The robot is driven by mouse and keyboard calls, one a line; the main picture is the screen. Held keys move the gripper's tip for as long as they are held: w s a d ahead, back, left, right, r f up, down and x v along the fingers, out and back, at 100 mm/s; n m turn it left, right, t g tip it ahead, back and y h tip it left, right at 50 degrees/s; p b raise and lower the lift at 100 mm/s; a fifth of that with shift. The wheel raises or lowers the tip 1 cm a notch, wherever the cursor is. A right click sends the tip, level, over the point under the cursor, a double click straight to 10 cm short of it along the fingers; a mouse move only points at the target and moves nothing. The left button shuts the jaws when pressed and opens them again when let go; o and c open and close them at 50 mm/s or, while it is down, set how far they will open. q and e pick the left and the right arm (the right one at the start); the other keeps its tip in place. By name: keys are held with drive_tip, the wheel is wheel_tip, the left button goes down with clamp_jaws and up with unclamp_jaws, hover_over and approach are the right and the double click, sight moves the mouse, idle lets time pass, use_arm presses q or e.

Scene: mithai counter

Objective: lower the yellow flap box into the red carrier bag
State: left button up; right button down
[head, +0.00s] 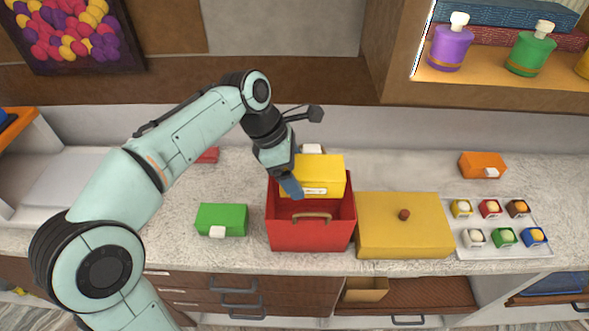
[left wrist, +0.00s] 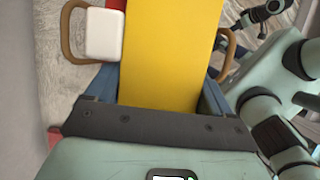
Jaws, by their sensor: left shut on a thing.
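The yellow flap box (head: 318,172) is held over the rear part of the red carrier bag's (head: 310,235) open top. Its lower edge appears at or just inside the rim; its exact depth is hard to judge. My left gripper (head: 291,186) is shut on the box, reaching it from above and the left. In the left wrist view, the yellow box (left wrist: 170,50) fills the space between my blue fingers (left wrist: 160,92). The bag's front handle (head: 311,217) stands clear; a brown handle (left wrist: 73,30) shows on each side of the box in the wrist view.
A large yellow box (head: 405,235) with a knob stands close right of the bag. A green box (head: 222,217) lies to its left. A tray (head: 500,247) of small sweets and an orange box (head: 482,164) are farther right. A white block (left wrist: 103,36) sits beside one handle.

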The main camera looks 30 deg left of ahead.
use_arm(q)
drive_tip(key=shift+f, duration=0.1)
drive_tip(key=shift+f+b, duration=0.6)
drive_tip(key=shift+f, duration=0.5)
use_arm(e)
drive_tip(key=shift+s+f, duration=0.55)
drive_tip(key=shift+f, duration=0.2)
use_arm(q)
drive_tip(key=shift+f, duration=0.1)
drive_tip(key=shift+f+b, duration=0.6)
drive_tip(key=shift+f, duration=0.5)
use_arm(e)
drive_tip(key=shift+s+f, duration=0.45)
drive_tip(key=shift+f, duration=0.25)
use_arm(q)
drive_tip(key=shift+f, duration=0.15)
use_arm(e)
drive_tip(key=shift+f, duration=0.1)
use_arm(q)
wheel_tip(320, 180, down, 2)
drive_tip(key=shift+f+b, duration=0.1)
drive_tip(key=shift+b, duration=0.5)
use_arm(e)
drive_tip(key=shift+s+f, duration=0.35)
drive_tip(key=shift+f, duration=0.3)
